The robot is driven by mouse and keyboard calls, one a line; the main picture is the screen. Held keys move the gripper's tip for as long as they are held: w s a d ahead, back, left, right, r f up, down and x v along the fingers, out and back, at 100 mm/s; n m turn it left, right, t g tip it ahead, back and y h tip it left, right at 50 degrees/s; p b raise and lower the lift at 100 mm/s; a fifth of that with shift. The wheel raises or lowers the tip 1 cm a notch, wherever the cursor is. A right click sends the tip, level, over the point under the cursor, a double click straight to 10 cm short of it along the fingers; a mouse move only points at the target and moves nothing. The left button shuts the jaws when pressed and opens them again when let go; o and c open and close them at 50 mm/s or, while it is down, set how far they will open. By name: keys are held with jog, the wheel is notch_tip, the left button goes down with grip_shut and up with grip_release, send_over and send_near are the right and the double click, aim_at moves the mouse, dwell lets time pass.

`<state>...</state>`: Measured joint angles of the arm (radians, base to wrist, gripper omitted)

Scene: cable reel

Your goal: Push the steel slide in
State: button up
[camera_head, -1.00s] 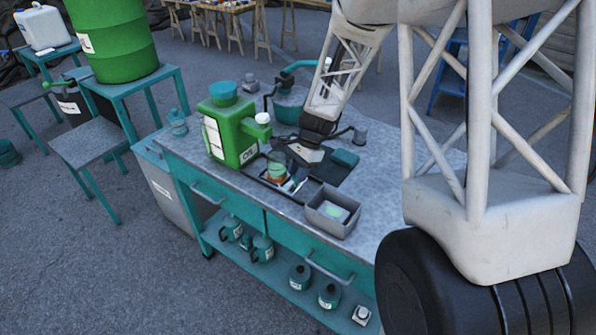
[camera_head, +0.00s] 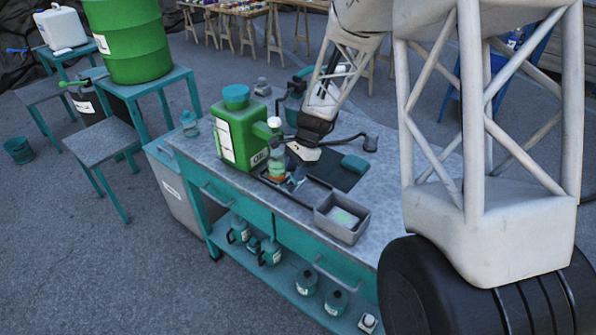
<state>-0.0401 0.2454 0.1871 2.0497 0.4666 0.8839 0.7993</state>
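My gripper (camera_head: 304,153) is at the end of the white lattice arm, low over the workbench (camera_head: 222,176), just right of the green oil can. Its white tip is small and I cannot tell whether the fingers are open or shut. Below and beside it is a dark mat (camera_head: 345,177) on the bench. A small jar (camera_head: 276,170) with a green top and an orange band stands at the mat's left, close to the gripper. I cannot pick out the steel slide; it may be too small or hidden by the gripper.
The green oil can (camera_head: 241,137) stands left of the gripper. A grey open bin (camera_head: 342,218) sits at the bench's front edge. A teal block (camera_head: 355,164) lies right of the gripper. A dark-handled item (camera_head: 369,143) is behind it. The bench's right part is clear.

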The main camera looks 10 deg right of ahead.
jog(key=shift+s, duration=0.1)
dwell(0.4)
jog(key=v, duration=0.7)
jog(key=shift+d+r, duration=0.2)
jog(key=shift+r, duration=0.15)
jog(key=shift+r, duration=0.1)
jog(key=s+d+r+n+t+h, duration=0.1)
jog(key=s+d+r+n, duration=0.15)
jog(key=s+r, duration=0.6)
jog(key=s+d+r+n+t+h, duration=0.1)
jog(key=s+r+n, duration=0.35)
jog(key=s, duration=0.65)
jog(key=s+d+r+n+t+h, duration=0.1)
jog(key=s+n, duration=0.1)
jog(key=s, duration=0.7)
jog(key=s+d+r+n+t+h, duration=0.1)
jog(key=s+d+n, duration=0.1)
jog(key=s, duration=0.7)
jog(key=shift+r+n+t, duration=0.2)
jog(key=shift+n+t, duration=0.1)
jog(key=shift+n, duration=0.4)
